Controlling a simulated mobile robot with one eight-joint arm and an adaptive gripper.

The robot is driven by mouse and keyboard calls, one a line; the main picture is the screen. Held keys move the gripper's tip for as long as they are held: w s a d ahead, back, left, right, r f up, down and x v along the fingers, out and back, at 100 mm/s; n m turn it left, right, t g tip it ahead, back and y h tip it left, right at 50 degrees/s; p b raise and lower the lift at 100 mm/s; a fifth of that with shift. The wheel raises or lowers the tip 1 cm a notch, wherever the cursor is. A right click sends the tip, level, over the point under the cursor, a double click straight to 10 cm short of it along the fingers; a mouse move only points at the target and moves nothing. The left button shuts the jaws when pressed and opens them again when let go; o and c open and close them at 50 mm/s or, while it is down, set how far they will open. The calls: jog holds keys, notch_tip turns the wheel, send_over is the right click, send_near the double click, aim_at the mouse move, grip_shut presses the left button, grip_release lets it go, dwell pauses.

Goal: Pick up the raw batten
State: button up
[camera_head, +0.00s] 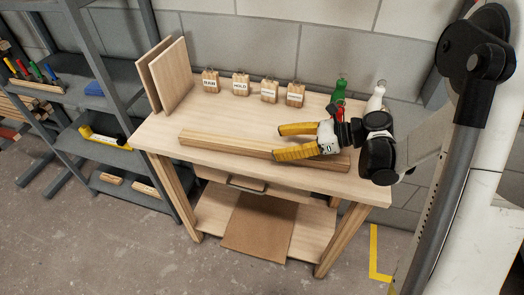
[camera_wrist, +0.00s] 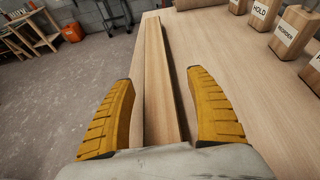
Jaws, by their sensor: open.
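The raw batten (camera_head: 228,144) is a long bare wooden bar lying along the front part of the workbench (camera_head: 165,131). In the wrist view the batten (camera_wrist: 154,75) runs away from me between my two yellow fingers. My gripper (camera_head: 285,142) is open above the batten's right part, with one finger on each side of it in the wrist view (camera_wrist: 160,112). I see no contact between the fingers and the wood. My gripper hides part of the batten in the head view.
Several small labelled wooden blocks (camera_head: 241,84) stand along the back of the bench. A green bottle (camera_head: 340,91) and a white bottle (camera_head: 376,97) stand at the back right. Two upright boards (camera_head: 173,77) stand at the back left. A grey shelf (camera_head: 85,100) is left of the bench.

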aim_at(263, 145)
jog(key=x, duration=0.1)
jog(key=b+x, duration=0.2)
jog(key=x, duration=0.1)
jog(key=shift+s+a, duration=0.1)
jog(key=shift+s, duration=0.2)
jog(key=shift+w+a+f, duration=0.1)
jog(key=shift+w+a, duration=0.1)
jog(key=shift+a, duration=0.25)
grip_shut()
